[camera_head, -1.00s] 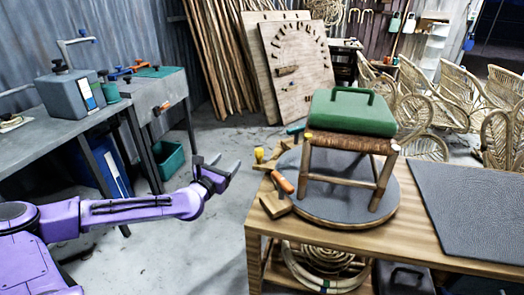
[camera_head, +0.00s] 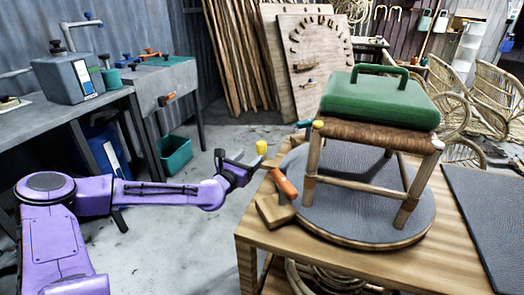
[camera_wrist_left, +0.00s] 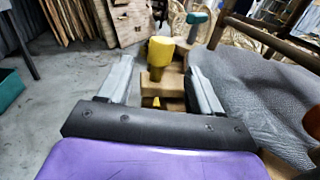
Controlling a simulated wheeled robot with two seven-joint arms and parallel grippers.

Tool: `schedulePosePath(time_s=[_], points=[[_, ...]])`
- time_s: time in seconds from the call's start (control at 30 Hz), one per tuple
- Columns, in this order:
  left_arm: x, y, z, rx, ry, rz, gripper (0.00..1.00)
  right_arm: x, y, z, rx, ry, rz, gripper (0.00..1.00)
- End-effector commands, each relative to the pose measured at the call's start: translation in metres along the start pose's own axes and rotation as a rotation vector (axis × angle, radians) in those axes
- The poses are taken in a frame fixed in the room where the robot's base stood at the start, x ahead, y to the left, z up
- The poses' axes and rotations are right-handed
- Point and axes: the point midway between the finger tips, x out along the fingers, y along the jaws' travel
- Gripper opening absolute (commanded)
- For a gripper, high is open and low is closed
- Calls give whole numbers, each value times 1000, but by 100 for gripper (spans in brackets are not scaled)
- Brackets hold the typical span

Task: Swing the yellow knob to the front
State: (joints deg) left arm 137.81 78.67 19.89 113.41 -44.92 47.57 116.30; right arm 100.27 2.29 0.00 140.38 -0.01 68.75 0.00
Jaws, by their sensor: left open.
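The yellow knob (camera_head: 261,147) stands at the left edge of the wooden table, just beyond my left gripper (camera_head: 246,164). In the left wrist view the yellow knob (camera_wrist_left: 161,50) is upright on a wooden block (camera_wrist_left: 156,86), seen between the two grey fingers of the left gripper (camera_wrist_left: 160,68). The fingers are open, and I see no contact with the knob. A wooden stool (camera_head: 374,134) with a green weight (camera_head: 380,100) on its woven seat stands on a round grey turntable (camera_head: 352,190). My right gripper is not in view.
An orange-handled clamp (camera_head: 285,184) sits at the turntable's near left edge. A teal-handled one (camera_wrist_left: 199,18) is behind the knob. A dark mat (camera_head: 490,205) covers the table's right side. A grey workbench (camera_head: 150,78) stands at left, with open floor between.

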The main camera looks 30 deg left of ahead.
Motion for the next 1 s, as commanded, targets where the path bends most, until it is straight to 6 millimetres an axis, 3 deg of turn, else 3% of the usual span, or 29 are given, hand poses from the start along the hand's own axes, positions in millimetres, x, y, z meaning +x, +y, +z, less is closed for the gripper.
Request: schedulePosePath(time_s=[0.33, 0.5, 0.73, 0.77, 0.93, 1.0], points=[[70, 0, -2, 4, 2, 0, 64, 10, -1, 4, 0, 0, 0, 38], [83, 1, 0, -1, 0, 2, 64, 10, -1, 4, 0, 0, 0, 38], [84, 1, 0, -2, -1, 2, 64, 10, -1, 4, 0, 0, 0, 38], [84, 1, 0, -2, -1, 2, 58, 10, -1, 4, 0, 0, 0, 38], [84, 1, 0, -2, -1, 2, 3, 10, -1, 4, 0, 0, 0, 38], [84, 1, 0, -2, 0, 2, 0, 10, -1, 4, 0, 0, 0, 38]])
